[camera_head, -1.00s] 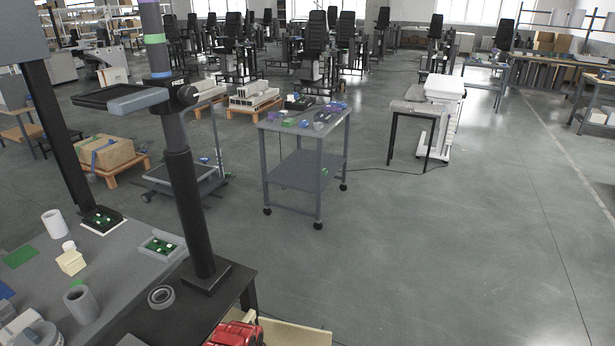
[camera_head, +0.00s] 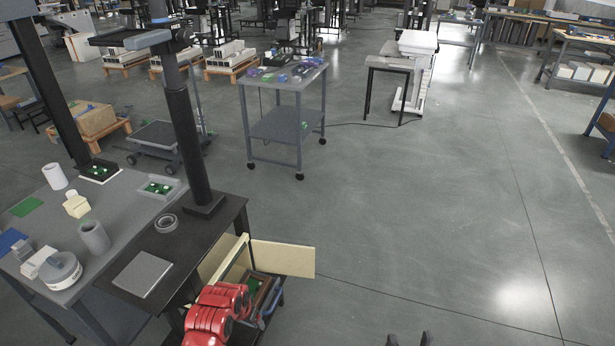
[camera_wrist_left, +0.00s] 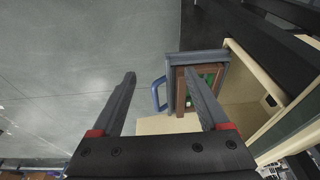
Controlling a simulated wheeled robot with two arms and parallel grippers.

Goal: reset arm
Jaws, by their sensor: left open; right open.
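My left arm, red, comes in at the bottom left of the head view, in front of an open wooden cabinet (camera_head: 292,258). My left gripper (camera_wrist_left: 160,76) is open in the left wrist view, with nothing between its fingers. Its right fingertip overlaps a grey-rimmed container (camera_wrist_left: 197,57) with brown and green contents; I cannot tell whether they touch. A blue handle (camera_wrist_left: 157,94) shows between the fingers. My right gripper (camera_head: 409,340) shows only as two dark, separate fingertips at the bottom edge of the head view, over bare floor. It is open and empty.
A black post (camera_head: 188,140) rises from the dark bench. A grey cart (camera_head: 285,125) stands beyond. The floor (camera_head: 450,230) is clear at centre and right.

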